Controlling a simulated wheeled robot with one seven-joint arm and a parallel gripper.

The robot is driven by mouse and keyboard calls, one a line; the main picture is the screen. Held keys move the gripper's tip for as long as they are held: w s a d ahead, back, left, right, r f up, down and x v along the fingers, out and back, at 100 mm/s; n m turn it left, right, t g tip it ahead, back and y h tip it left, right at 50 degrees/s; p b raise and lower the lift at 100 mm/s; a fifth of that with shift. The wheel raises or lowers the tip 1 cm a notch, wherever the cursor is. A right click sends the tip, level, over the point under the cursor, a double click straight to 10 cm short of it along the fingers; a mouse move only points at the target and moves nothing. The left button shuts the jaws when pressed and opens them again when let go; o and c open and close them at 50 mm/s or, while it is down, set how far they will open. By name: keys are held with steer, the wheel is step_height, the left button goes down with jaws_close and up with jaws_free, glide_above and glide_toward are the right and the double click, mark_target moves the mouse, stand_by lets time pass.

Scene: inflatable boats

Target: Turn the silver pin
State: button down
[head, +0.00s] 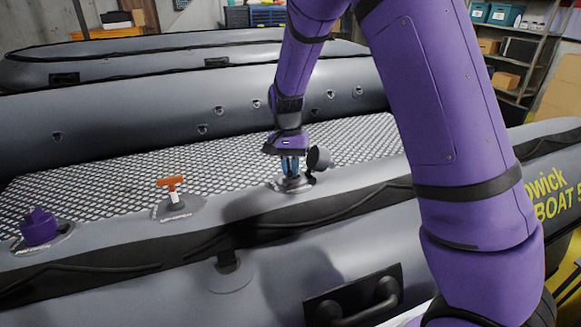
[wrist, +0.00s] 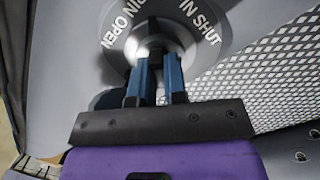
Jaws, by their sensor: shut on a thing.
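The silver pin (wrist: 155,46) sits in the middle of a round grey valve (wrist: 207,22) on the inflatable boat's tube. The valve's face carries white lettering, with "OPEN" on the left and "IN SHUT" on the right. My gripper (wrist: 157,60) points down at the valve, its two blue fingers shut on the pin on either side of it.
Along the same tube to the left are a valve with an orange T-handle (head: 170,183) and one with a purple cap (head: 39,227). A black carry handle (head: 355,302) is on the tube's near side. Another grey boat (head: 150,65) lies behind.

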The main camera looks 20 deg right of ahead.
steer(key=n, duration=0.7)
steer(key=shift+d, duration=0.15)
stand_by(0.4)
steer(key=c, duration=1.2)
jaws_free()
steer(key=shift+o, duration=0.2)
step_height(320, 180, up, 10)
steer(key=w, duration=0.2)
steer(key=shift+r, duration=0.25)
